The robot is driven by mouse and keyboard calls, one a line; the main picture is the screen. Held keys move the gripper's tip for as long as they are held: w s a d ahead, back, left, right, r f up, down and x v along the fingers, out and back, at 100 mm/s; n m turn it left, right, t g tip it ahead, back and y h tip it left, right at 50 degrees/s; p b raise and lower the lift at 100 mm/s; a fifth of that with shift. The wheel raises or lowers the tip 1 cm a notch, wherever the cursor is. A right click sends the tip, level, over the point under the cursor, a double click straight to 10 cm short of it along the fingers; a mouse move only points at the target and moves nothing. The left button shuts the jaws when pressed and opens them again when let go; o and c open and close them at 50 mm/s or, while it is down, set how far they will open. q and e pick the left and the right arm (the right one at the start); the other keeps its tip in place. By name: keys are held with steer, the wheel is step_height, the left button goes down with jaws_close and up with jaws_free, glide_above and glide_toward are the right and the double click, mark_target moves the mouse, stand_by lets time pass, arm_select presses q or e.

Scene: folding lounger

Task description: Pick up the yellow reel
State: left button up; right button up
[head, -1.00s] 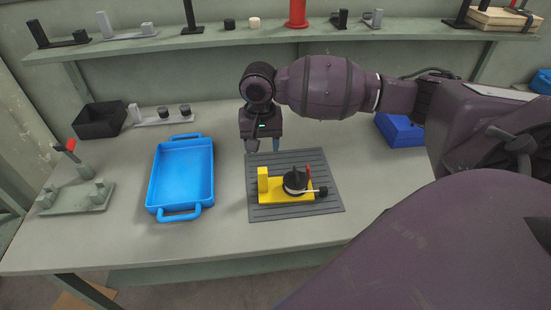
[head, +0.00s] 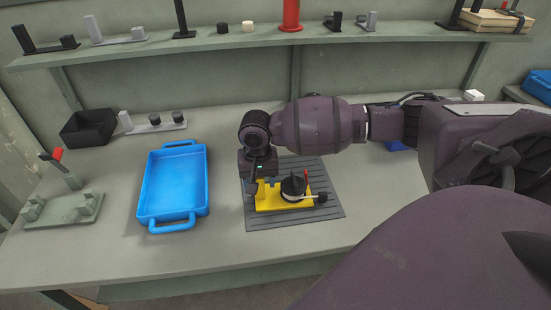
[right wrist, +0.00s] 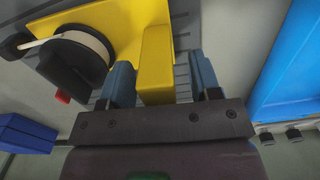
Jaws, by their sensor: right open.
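The yellow reel (head: 270,204) lies on a dark grey slatted mat (head: 326,212) on the table. It has a yellow base, an upright yellow block at its left end and a black spool with white line. My right gripper (head: 261,185) is low over the left end of the reel. In the right wrist view, the open fingers of my gripper (right wrist: 161,84) stand on either side of the reel's upright yellow block (right wrist: 156,62), with a gap showing at each side. Part of the block is hidden by the gripper in the head view. My left gripper is not in view.
A blue tray (head: 147,190) stands left of the mat. A shelf (head: 265,38) runs behind. The front table strip is clear.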

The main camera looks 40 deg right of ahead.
jaws_close()
stand_by(0.3)
